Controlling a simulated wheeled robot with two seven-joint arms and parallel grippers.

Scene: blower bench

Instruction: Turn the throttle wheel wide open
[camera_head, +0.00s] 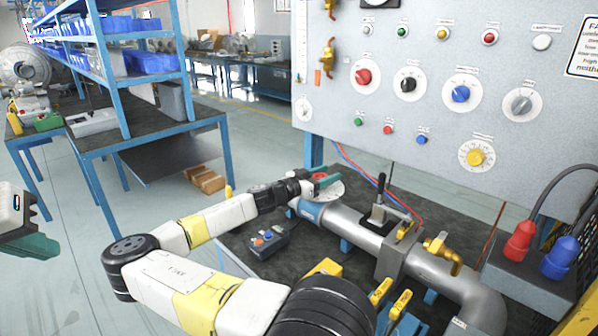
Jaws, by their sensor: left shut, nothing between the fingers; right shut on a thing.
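My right arm reaches across the bench to the inlet end of the grey pipe (345,222). My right gripper (326,183), with teal fingers, is shut on what appears to be the throttle wheel. Only a small red part of the wheel (318,176) shows, beside a pale round disc (333,191). The fingers and wrist hide the rest, so the exact grip and the wheel's angle cannot be read. My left gripper (40,240) is at the far left edge, shut and empty, over the floor and away from the bench.
A lever (379,195) stands on the pipe, with yellow valve handles (398,304) nearer. A small control box (265,240) sits left of the pipe. The panel (430,120) with knobs rises behind. Red and blue plugs (519,240) stand at right.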

